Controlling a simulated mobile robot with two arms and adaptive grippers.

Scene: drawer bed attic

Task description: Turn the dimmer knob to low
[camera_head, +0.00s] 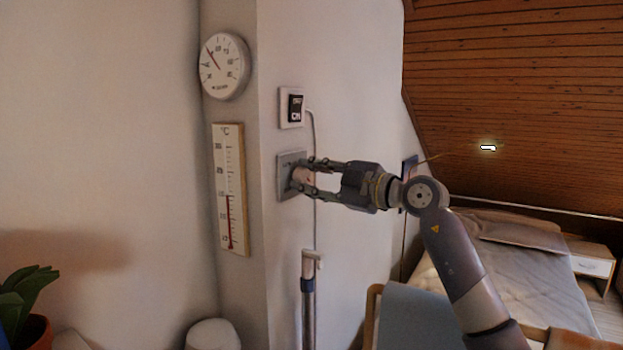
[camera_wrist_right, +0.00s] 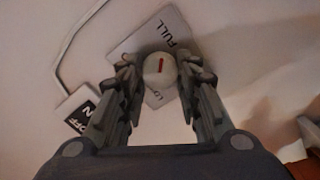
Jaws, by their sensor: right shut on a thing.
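The dimmer knob (camera_wrist_right: 160,68) is a round pale knob with a red mark, on a grey wall plate (camera_head: 285,190). In the right wrist view the plate (camera_wrist_right: 168,30) shows the word FULL and part of another word starting LO. My right gripper (camera_head: 303,178) is shut on the knob, its two fingers above and below it in the head view. In the right wrist view the fingers (camera_wrist_right: 160,78) sit on either side of the knob. The red mark runs along the length of the fingers. My left gripper is out of view.
An ON/OFF switch (camera_head: 295,108) is on the wall just above the plate, with a cable running down. A round dial gauge (camera_head: 223,66) and a thermometer (camera_head: 230,190) hang to the left. A bed (camera_head: 500,262) stands at the right, a plant (camera_head: 25,290) at lower left.

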